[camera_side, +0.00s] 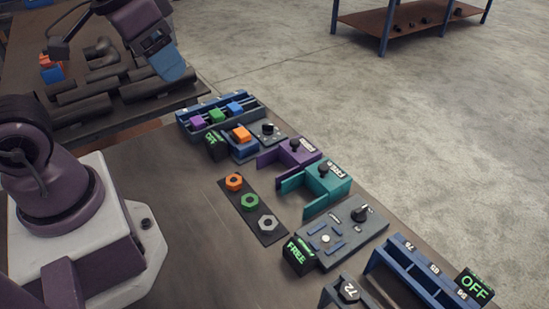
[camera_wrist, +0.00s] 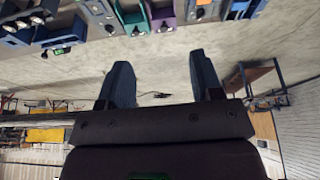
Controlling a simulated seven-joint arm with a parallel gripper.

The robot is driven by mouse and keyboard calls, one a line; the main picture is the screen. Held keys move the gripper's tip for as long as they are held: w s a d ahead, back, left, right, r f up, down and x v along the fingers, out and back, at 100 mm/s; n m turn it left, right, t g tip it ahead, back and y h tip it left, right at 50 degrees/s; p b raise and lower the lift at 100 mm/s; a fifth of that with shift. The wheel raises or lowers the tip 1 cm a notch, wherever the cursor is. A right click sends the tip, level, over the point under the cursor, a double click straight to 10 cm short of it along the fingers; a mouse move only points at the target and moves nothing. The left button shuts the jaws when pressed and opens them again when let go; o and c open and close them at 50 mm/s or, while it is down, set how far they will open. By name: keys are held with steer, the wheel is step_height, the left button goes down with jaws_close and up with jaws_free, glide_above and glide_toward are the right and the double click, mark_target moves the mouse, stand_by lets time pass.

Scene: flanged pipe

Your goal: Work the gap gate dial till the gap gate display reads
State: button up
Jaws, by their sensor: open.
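No label in view reads "gap gate", so I cannot tell which dial and display are meant. A black dial (camera_side: 359,213) sits on a grey panel (camera_side: 335,240) beside a black display (camera_side: 297,252) reading FREE in green. Another black dial (camera_side: 268,128) is on a smaller grey plate farther back, near a small green-lit display (camera_side: 211,146). A third display (camera_side: 474,287) at front right reads OFF. My gripper (camera_side: 174,65) is raised at upper left, apart from all of these. In the wrist view its two blue fingers (camera_wrist: 162,78) are spread with nothing between them.
Purple (camera_side: 290,152) and teal (camera_side: 322,184) brackets with black knobs stand between the dials. A dark strip (camera_side: 250,208) holds orange, green and grey nuts. Blue racks stand at back and front right. Dark pipes (camera_side: 95,80) lie on a far table.

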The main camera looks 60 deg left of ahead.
steer(key=shift+s+d+r+t, duration=0.15)
steer(key=shift+s+r+t, duration=0.2)
steer(key=shift+r, duration=0.25)
steer(key=shift+s+d+r+t, duration=0.15)
steer(key=shift+s+r+t, duration=0.2)
steer(key=shift+r, duration=0.2)
stand_by(0.4)
steer(key=n+g, duration=0.6)
steer(key=n, duration=0.3)
glide_above(268, 124)
step_height(268, 124, down, 20)
step_height(268, 124, down, 13)
steer(key=shift+r, duration=0.2)
